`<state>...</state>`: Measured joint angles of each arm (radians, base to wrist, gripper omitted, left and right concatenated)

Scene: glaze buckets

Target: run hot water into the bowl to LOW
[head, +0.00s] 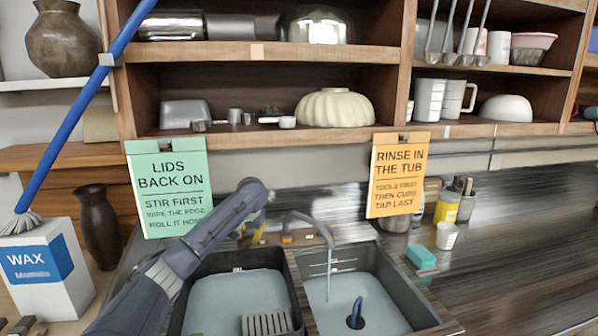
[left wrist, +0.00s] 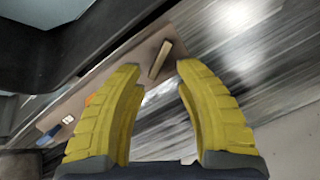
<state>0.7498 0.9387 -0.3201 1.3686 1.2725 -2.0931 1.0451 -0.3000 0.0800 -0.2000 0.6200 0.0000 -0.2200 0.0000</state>
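A sink with two dark-rimmed basins stands in the head view. The left basin (head: 225,262) and right basin (head: 385,262) both show a pale grey-blue floor or water surface; I cannot tell which. The grey spout (head: 312,222) arches over the right basin and a thin stream (head: 328,272) falls from it. My left gripper (head: 257,232) is at the ledge behind the basins. In the left wrist view its yellow fingers (left wrist: 158,75) are apart, with a small tan lever (left wrist: 160,58) just beyond their tips, not gripped. My right gripper is out of view.
A blue upright piece (head: 356,312) stands in a dark drain in the right basin. A grey grate (head: 267,324) sits in the left one. A teal sponge (head: 421,256) and white cup (head: 446,235) are to the right. Green (head: 165,190) and orange signs (head: 397,175) hang above.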

